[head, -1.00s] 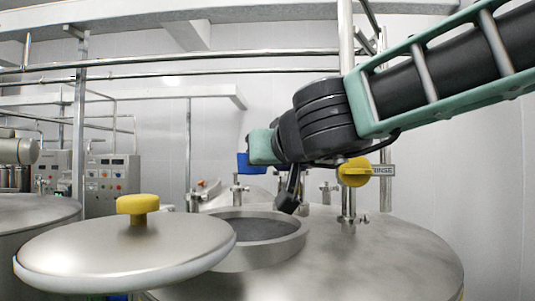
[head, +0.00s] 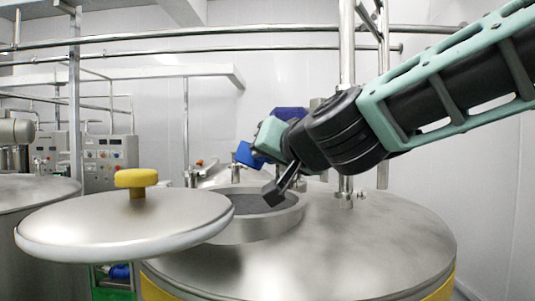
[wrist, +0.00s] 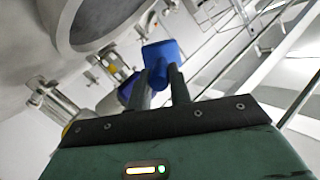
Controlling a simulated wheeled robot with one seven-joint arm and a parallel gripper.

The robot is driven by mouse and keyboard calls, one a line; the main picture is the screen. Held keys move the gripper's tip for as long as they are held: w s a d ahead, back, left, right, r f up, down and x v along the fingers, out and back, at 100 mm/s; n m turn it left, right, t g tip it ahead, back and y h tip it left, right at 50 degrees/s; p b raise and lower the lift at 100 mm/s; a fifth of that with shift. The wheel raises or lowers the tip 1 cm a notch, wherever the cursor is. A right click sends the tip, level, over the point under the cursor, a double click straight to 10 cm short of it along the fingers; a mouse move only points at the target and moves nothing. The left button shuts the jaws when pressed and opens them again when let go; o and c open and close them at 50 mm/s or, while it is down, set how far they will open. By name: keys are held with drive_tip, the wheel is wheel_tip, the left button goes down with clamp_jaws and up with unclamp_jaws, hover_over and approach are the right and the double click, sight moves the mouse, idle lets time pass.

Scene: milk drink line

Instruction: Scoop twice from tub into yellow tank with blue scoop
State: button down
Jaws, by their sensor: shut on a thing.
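The yellow tank (head: 440,292) has a steel top with a round raised opening, whose rim (head: 235,232) is uncovered and whose inside looks dark grey. My gripper (head: 254,150) is above the far side of this opening, shut on the blue scoop (head: 246,154). In the wrist view the scoop (wrist: 160,52) shows between the fingertips of my gripper (wrist: 162,78). A darker blue part shows behind the left finger there, and above my gripper in the head view. Whether the scoop holds anything cannot be seen. I cannot make out the tub.
A steel lid (head: 90,228) with a yellow knob (head: 136,178) is swung out left of the opening. A vertical pipe (head: 347,60) rises behind my arm. Control cabinets (head: 108,160) stand at the back left. A green item (head: 112,294) is partly visible below the lid.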

drive_tip(key=shift+d+f+m+y+b, duration=0.15)
drive_tip(key=shift+f+m+b, duration=0.25)
drive_tip(key=shift+b, duration=0.6)
drive_tip(key=shift+a+f+m+y+b, duration=0.15)
drive_tip(key=shift+m+b, duration=0.4)
drive_tip(key=shift+b, duration=0.5)
drive_tip(key=shift+d+f+m+y+b, duration=0.15)
drive_tip(key=shift+f+m+b, duration=0.25)
drive_tip(key=shift+b, duration=0.6)
drive_tip(key=shift+m+b, duration=0.65)
drive_tip(key=shift+b, duration=0.3)
drive_tip(key=m+b, duration=0.1)
drive_tip(key=y+b, duration=0.1)
drive_tip(key=b, duration=0.1)
drive_tip(key=shift+w+f+m, duration=0.1)
drive_tip(key=shift+f+m, duration=0.15)
drive_tip(key=shift+m, duration=0.15)
drive_tip(key=shift+d+f+m+b, duration=0.1)
drive_tip(key=shift+f+m+b, duration=0.1)
drive_tip(key=shift+m+b, duration=1)
drive_tip(key=shift+f+m+t+y+b, duration=0.25)
drive_tip(key=shift+m+b, duration=0.45)
drive_tip(key=shift+b, duration=0.45)
drive_tip(key=shift+f+m+t+y+b, duration=0.1)
drive_tip(key=shift+m+t+y+b, duration=0.1)
drive_tip(key=shift+m+b, duration=0.75)
